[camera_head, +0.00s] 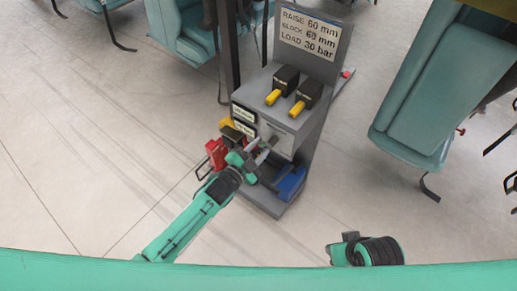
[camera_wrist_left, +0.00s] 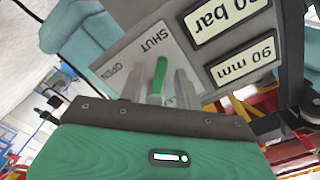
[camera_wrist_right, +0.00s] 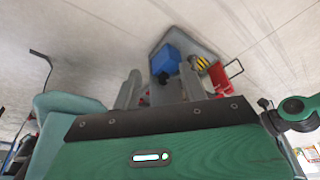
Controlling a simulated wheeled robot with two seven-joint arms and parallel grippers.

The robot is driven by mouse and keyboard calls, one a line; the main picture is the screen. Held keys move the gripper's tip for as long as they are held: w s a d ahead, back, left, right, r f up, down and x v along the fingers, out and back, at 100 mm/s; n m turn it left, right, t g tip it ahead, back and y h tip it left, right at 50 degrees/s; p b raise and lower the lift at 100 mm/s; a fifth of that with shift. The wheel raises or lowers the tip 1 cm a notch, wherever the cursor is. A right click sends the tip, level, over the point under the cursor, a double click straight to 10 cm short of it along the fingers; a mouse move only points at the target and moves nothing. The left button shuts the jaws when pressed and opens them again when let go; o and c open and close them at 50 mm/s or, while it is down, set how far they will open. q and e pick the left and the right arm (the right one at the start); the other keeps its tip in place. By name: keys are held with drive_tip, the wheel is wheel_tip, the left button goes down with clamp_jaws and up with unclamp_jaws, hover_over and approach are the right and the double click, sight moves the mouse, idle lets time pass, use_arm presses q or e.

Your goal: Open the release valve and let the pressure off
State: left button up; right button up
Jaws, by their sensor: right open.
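The release valve's green lever (camera_wrist_left: 160,75) shows in the left wrist view on a grey plate (camera_wrist_left: 170,40) marked SHUT and OPEN. Its visible end lies nearer the word SHUT. My left gripper (camera_wrist_left: 159,82) has its fingers apart, one on each side of the lever. I cannot tell whether either finger touches it. In the head view my left gripper (camera_head: 262,153) is at the front of the grey console (camera_head: 300,140) and hides the lever. My right gripper (camera_head: 340,248) is open and empty, low and right of the console; its fingers also show in the right wrist view (camera_wrist_right: 160,88).
Teal seats (camera_head: 420,90) stand around. Floor at front left is clear.

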use_arm(q)
clamp_jaws()
